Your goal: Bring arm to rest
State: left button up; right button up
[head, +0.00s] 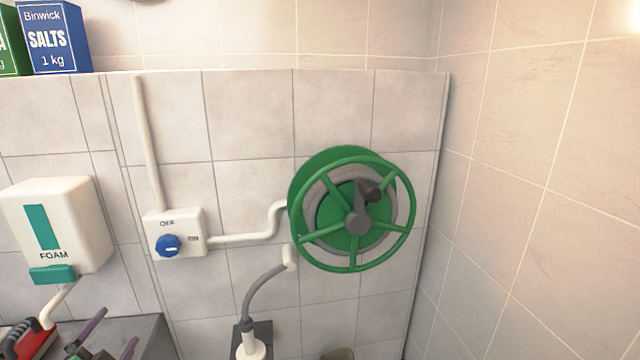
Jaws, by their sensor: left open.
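My left gripper (112,334) shows at the bottom left, in front of a dark grey surface. Its two purple fingers stand apart and point up and to the right. The jaws are open, and I see nothing held between them. The lower part of the gripper and its arm are cut off by the bottom edge. My right gripper is not in view.
A green hose reel (357,222) is on the tiled wall. Left of it are a switch box (192,243) with a blue knob and a white foam dispenser (75,215). A red object (35,342) lies left of my gripper. A hose (258,287) hangs below the reel.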

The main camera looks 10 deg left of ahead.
pick_arm(q)
jog(key=s+d+f+n+g+h, duration=0.1)
jog(key=s+d+f+n+g, duration=0.25)
jog(key=d+f, duration=0.25)
jog(key=s+d+f+n+g+h, duration=0.1)
jog(key=s+d+f+n+g, duration=0.1)
jog(key=d+f+g, duration=0.4)
jog(key=s+d+f+g+h, duration=0.1)
jog(key=s+d+f+h, duration=0.15)
jog(key=d, duration=0.35)
jog(key=s+d+f+g+h, duration=0.1)
jog(key=s+d+h, duration=0.15)
jog(key=d, duration=0.35)
notch_tip(320, 180, down, 23)
jog(key=s, duration=0.3)
jog(key=s+a+f+g+b, duration=0.1)
jog(key=s+a+f+g, duration=0.1)
jog(key=s+f, duration=1.4)
jog(key=shift+s+a+f+y+b, duration=0.4)
jog(key=shift+s+a, duration=0.1)
jog(key=shift+a, duration=0.2)
jog(key=shift+m, duration=0.25)
